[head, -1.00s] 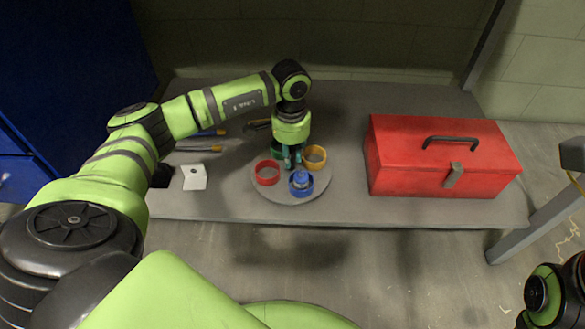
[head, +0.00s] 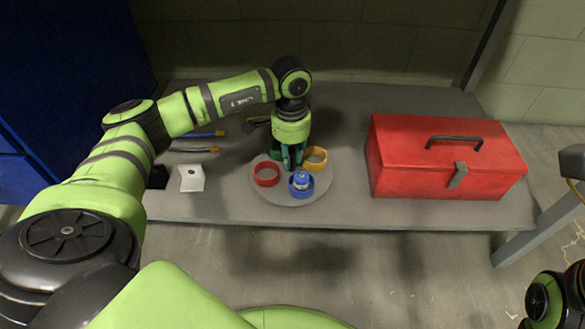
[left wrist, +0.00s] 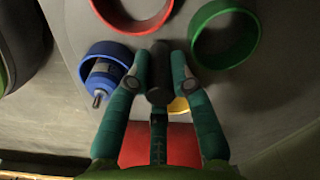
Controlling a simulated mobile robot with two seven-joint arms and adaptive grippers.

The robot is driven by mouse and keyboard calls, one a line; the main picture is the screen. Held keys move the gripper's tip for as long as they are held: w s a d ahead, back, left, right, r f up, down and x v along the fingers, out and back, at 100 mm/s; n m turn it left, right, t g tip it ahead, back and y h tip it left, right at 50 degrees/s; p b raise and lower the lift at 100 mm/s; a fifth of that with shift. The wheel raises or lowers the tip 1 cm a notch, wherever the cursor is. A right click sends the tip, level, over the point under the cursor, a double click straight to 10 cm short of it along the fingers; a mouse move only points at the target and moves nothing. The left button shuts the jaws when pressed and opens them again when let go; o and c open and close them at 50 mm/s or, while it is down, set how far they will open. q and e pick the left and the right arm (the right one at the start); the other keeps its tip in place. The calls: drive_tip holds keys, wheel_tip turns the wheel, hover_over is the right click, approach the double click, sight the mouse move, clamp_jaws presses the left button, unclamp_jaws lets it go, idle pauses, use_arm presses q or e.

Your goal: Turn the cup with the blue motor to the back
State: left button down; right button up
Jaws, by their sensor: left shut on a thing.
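A round grey turntable (head: 331,187) lies on the bench. It carries a red cup (head: 266,184) at the left, a blue cup (head: 302,195) at the front, a yellow cup (head: 322,154) at the right and a green cup (left wrist: 195,40) at the back, mostly hidden in the head view. A blue motor (head: 300,179) stands in the blue cup, nearest me; it also shows in the left wrist view (left wrist: 103,72). My left gripper (head: 291,166) points down at the turntable's middle, its fingers shut on a dark central knob (left wrist: 158,85).
A red toolbox (head: 440,162) stands to the right on the bench. Tools with blue and yellow handles (head: 205,134) and a white block (head: 192,179) lie to the left. A wall closes off the back. The bench is clear between turntable and toolbox.

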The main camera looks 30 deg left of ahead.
use_arm(q)
drive_tip(key=c, duration=1.2)
unclamp_jaws()
drive_tip(key=shift+r, duration=0.1)
drive_tip(key=shift+r+p, duration=3.45)
drive_tip(key=shift+r, duration=1)
